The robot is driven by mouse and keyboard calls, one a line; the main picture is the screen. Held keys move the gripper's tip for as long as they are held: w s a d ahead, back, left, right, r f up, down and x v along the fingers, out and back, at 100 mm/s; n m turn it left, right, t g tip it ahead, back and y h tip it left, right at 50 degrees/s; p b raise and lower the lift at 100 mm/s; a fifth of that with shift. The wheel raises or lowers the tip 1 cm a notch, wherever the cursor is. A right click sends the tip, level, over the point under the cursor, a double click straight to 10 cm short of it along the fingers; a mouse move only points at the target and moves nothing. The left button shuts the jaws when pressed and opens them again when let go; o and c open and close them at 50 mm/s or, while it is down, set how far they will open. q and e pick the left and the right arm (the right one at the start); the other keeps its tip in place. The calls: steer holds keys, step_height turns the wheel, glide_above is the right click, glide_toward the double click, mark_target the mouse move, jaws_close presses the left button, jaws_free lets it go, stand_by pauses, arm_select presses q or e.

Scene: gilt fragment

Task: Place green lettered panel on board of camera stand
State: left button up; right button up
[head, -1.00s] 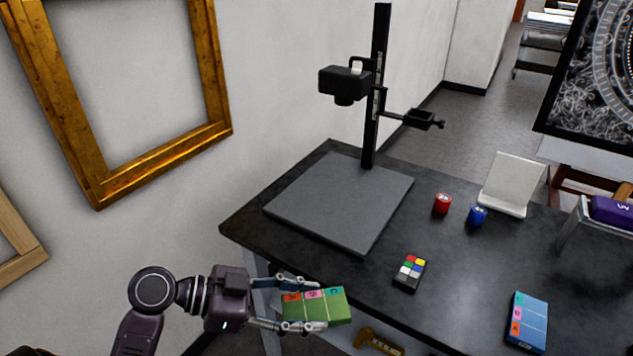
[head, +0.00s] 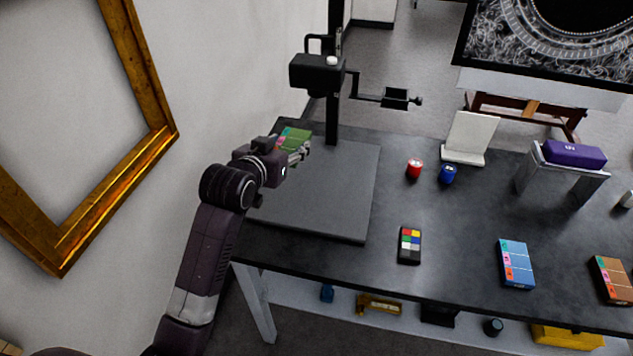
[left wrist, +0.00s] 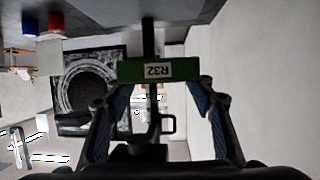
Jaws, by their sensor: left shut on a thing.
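The green lettered panel (head: 297,138) is in my left gripper (head: 298,153), over the far left part of the grey board (head: 335,200) of the camera stand (head: 333,110). In the left wrist view the panel (left wrist: 157,70) shows its green edge with an "R32" label, between the two fingers of the left gripper (left wrist: 158,85). The gripper is shut on it. My arm hides part of the board and part of the panel. I cannot tell whether the panel touches the board. My right gripper is not in view.
On the table (head: 460,220) are a colour checker (head: 410,245), red (head: 414,169) and blue (head: 447,174) cans, a blue panel (head: 516,263) and a brown panel (head: 612,279). A gold frame (head: 150,90) is at left.

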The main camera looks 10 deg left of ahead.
arm_select(q)
steer(key=w+r, duration=0.1)
steer(key=w+r+y, duration=0.1)
steer(key=r, duration=0.1)
steer(key=shift+n, duration=0.3)
steer(key=shift+f, duration=0.2)
steer(key=p, duration=0.2)
glide_above(294, 195)
step_height(294, 195, down, 15)
steer(key=shift+w+r, duration=0.1)
steer(key=shift+f, duration=2.2)
steer(key=o, duration=1.2)
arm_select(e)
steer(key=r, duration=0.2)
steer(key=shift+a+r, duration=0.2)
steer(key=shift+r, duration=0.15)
arm_select(q)
steer(key=v, duration=1.2)
steer(key=shift+a+r+b, duration=0.1)
steer(key=shift+b, duration=0.3)
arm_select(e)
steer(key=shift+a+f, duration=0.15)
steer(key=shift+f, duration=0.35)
